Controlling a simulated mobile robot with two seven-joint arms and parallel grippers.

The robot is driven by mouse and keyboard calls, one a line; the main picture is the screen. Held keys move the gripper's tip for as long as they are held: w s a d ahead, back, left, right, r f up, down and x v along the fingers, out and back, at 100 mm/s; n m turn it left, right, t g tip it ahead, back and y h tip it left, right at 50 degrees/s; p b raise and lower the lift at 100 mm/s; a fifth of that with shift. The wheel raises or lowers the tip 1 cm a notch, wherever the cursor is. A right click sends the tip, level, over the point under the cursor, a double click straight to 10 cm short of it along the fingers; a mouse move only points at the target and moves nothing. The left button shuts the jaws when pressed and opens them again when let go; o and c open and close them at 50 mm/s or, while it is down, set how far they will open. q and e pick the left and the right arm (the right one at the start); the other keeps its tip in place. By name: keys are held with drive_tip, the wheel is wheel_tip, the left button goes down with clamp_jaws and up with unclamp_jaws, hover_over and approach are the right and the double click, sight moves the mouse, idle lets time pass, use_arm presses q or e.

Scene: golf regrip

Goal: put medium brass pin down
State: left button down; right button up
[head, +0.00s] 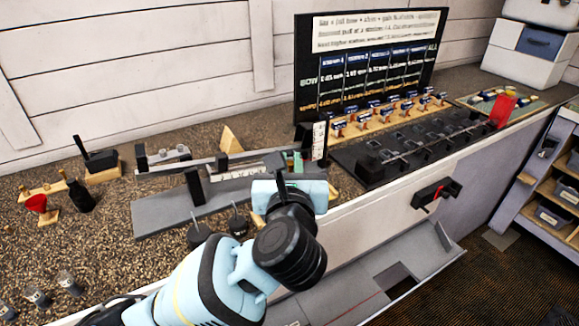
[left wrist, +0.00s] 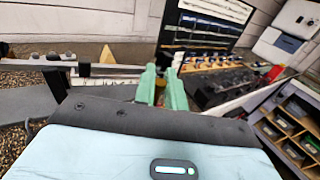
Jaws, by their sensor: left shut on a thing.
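My left gripper (head: 294,162) is low over the bench, next to the right end of the grey measuring jig and a white-faced upright block (head: 319,141). Its green fingers also show in the left wrist view (left wrist: 162,88). They are shut on a small brass-coloured piece (left wrist: 160,92), which appears to be the medium brass pin. Only a sliver of it shows between the fingers. Its lower end is hidden, so I cannot tell whether it touches anything. My right gripper is in neither view.
The grey jig base (head: 160,212) with its rail lies left of the gripper. A black slotted tray (head: 375,158) and a wooden rack (head: 385,120) of blue-topped pieces stand to the right, before a dark board (head: 365,65). A red cup (head: 37,203) is far left. The bench edge is close.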

use_arm(q)
drive_tip(key=shift+s+a+f+m+g+h, duration=0.25)
drive_tip(key=shift+f+m+g+h, duration=0.2)
drive_tip(key=shift+m+h, duration=0.85)
drive_tip(key=shift+s+a+f+m+g+h, duration=0.25)
drive_tip(key=shift+f+m+h, duration=0.5)
drive_tip(key=shift+h, duration=0.95)
drive_tip(key=shift+s+a+f+m+g+h, duration=0.1)
drive_tip(key=shift+a+f+m+g+h, duration=0.3)
drive_tip(key=shift+m+h, duration=0.95)
drive_tip(key=s+a+f+m+g+h, duration=0.1)
drive_tip(key=a+f+m+g+h, duration=0.1)
drive_tip(key=g, duration=0.5)
drive_tip(key=a+f+m+g+h, duration=0.1)
drive_tip(key=f+m+g+h, duration=0.3)
drive_tip(key=m+g+h, duration=0.2)
drive_tip(key=shift+s+a+f+m+g+h, duration=0.4)
drive_tip(key=shift+m+g, duration=0.1)
drive_tip(key=shift+m, duration=0.7)
